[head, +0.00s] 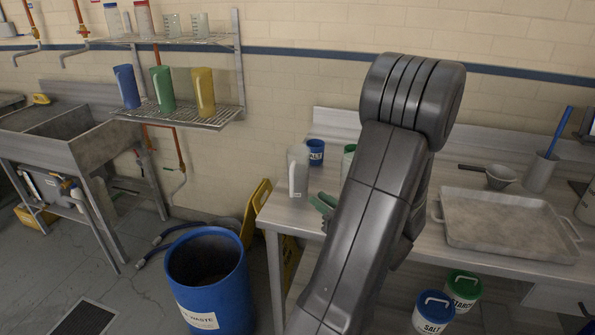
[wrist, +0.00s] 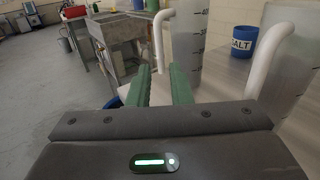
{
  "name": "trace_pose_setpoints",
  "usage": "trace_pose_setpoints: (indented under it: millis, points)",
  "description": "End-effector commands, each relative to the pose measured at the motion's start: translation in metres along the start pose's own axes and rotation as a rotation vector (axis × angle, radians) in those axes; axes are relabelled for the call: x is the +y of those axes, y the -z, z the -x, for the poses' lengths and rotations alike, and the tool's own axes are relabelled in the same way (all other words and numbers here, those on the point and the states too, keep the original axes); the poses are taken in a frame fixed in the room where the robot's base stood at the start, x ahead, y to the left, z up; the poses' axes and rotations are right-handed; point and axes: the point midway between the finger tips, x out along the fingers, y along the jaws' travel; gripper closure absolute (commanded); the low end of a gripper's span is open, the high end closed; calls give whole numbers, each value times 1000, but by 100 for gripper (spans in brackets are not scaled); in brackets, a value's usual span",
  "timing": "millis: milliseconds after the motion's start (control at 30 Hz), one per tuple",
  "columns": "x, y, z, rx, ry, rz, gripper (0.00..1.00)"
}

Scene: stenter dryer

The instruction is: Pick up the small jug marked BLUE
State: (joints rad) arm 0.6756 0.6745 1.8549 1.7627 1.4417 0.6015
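No lettering BLUE is readable on any jug. A clear measuring jug with a white handle (head: 298,170) stands upright at the table's left end. It also shows in the wrist view (wrist: 188,50), with graduation marks. A second clear jug (wrist: 287,75) with a white handle is at the right of the wrist view; my arm covers much of the table there in the head view. My gripper (wrist: 161,85) has its green fingers apart, with no object clearly held. The first jug's handle shows just beyond the fingertips; contact cannot be told. In the head view, my gripper (head: 324,203) is beside the jug.
Plain blue (head: 126,87), green (head: 162,89) and yellow (head: 204,92) jugs stand on the wall rack. A blue SALT tub (head: 316,151) is behind the clear jug. A metal tray (head: 510,245) lies at right. A blue waste bin (head: 208,280) stands on the floor.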

Motion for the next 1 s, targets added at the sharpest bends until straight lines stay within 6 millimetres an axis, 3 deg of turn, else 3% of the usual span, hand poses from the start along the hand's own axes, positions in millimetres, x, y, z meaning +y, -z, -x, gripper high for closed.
trace_pose_setpoints:
  millis: [300,567,833,1000]
  points:
    - [2,0,-57,2,-6,1,82]
    - [2,0,-75,3,-3,1,82]
    - [2,1,-113,3,-6,2,82]
    - [2,2,-124,3,-3,2,82]
